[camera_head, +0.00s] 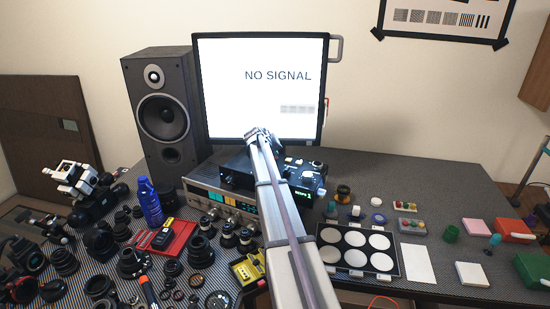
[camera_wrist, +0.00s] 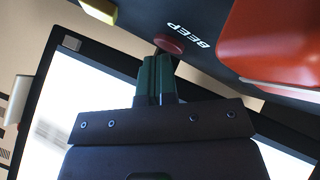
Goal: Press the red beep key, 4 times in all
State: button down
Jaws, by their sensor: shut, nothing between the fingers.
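The red beep key (camera_wrist: 168,43) is a small round button on a dark panel in the wrist view, beside the white printed word BEEP. My gripper (camera_wrist: 158,62) is shut and empty, with its green fingertips right at the key's near edge. I cannot tell whether they touch it. My arm crosses in front of the device there and hides the key and the fingertips.
The monitor (camera_head: 262,85) shows NO SIGNAL behind the device. A tall speaker (camera_head: 163,110) stands left. Lenses crowd the left bench. A tray of white discs (camera_head: 320,246) lies at right. In the wrist view a large red part (camera_wrist: 270,45) sits close beside the key.

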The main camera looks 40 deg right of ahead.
jog(key=shift+r+p, duration=0.85)
notch_tip(320, 180, up, 5)
jog(key=p, duration=0.5)
jog(key=shift+r, duration=0.1)
jog(key=shift+d, duration=0.1)
dwell(2.0)
